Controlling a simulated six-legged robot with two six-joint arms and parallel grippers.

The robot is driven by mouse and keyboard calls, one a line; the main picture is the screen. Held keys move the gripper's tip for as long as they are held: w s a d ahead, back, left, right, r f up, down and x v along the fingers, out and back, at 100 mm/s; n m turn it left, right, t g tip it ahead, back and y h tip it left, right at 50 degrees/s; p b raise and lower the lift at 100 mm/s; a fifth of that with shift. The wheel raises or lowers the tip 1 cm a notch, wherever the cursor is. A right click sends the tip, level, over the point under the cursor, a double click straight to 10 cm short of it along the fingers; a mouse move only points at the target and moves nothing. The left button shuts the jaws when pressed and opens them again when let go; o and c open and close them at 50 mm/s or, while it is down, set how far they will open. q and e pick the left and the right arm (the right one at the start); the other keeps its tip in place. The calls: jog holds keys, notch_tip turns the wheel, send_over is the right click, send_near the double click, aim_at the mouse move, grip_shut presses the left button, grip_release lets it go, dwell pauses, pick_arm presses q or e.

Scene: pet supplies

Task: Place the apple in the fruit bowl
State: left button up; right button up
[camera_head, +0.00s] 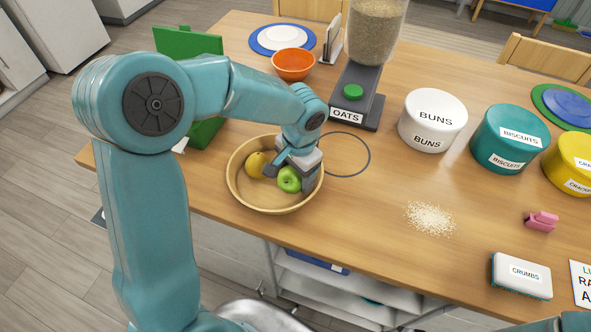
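The fruit bowl (254,199) is a round tan bowl near the table's front left edge. A green apple (289,180) is inside it, right of a yellow-orange fruit (257,165). My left gripper (287,171) reaches down into the bowl, its fingers at the apple's top and left side. The wrist and fingers hide part of the apple, and I cannot tell whether the fingers grip it. My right gripper is not in view; only a small teal piece shows at the bottom right corner.
A dark ring (367,160) lies right of the bowl. The oats dispenser (356,98) and orange bowl (293,65) stand behind. Canisters for buns (432,121) and biscuits (507,138) stand right. Spilled grains (430,218) and a crumbs sponge (521,277) lie at the front right.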

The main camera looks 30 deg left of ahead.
pick_arm(q)
jog(key=shift+r, duration=0.25)
notch_tip(320, 180, up, 12)
jog(key=d, duration=0.1)
jog(key=shift+s, duration=0.2)
jog(key=shift+w+f, duration=0.1)
dwell(0.3)
